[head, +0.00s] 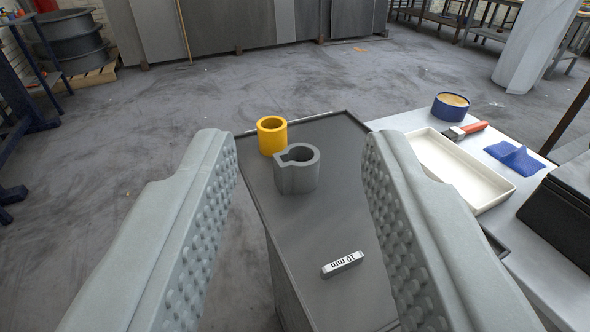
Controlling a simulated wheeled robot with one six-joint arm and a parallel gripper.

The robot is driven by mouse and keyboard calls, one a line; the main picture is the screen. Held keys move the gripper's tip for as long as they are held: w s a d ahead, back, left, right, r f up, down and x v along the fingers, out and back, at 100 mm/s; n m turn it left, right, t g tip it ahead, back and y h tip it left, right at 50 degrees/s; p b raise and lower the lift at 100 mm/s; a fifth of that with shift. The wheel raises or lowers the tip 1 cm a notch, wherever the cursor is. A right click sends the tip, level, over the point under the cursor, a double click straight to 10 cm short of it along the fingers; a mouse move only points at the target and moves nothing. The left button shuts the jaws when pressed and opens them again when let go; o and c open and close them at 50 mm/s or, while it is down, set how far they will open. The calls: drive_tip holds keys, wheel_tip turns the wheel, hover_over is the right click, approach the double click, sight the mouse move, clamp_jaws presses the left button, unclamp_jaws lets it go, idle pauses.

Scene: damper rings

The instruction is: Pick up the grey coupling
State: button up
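The grey coupling (297,170) is a short upright ring with a pointed lug on its left side. It stands on a dark grey bench top (318,214), behind the yellow ring as seen from the far side. My gripper (296,165) is open, with one studded grey finger at the left and one at the right of the picture. The coupling appears between the fingers, farther off than the fingertips as far as I can tell, and nothing is held.
A yellow ring (271,135) stands just beyond the coupling to its left. A small "10 mm" block (342,264) lies nearer me. At right, a light table holds a white tray (462,168), a blue tin (450,107), a red-handled brush (466,130), a blue cloth (515,157) and a black case (560,215).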

idle(0.3)
drive_tip(key=o, duration=0.5)
drive_tip(key=shift+w, duration=0.1)
drive_tip(key=o, duration=0.4)
drive_tip(key=shift+w+n, duration=0.3)
drive_tip(key=shift+w, duration=0.1)
drive_tip(key=shift+c, duration=0.2)
drive_tip(key=shift+o, duration=0.2)
drive_tip(key=w+n+g, duration=0.3)
drive_tip(key=w+n, duration=0.1)
drive_tip(key=w, duration=0.2)
drive_tip(key=shift+w+r+g, duration=0.15)
drive_tip(key=shift+w+g, duration=0.2)
drive_tip(key=shift+g, duration=0.05)
drive_tip(key=n+g, duration=1.4)
drive_tip(key=n, duration=0.4)
hover_over(296, 165)
drive_tip(key=w, duration=0.3)
wheel_tip(296, 165, down, 6)
drive_tip(key=f, duration=1.7)
drive_tip(key=shift+s, duration=0.3)
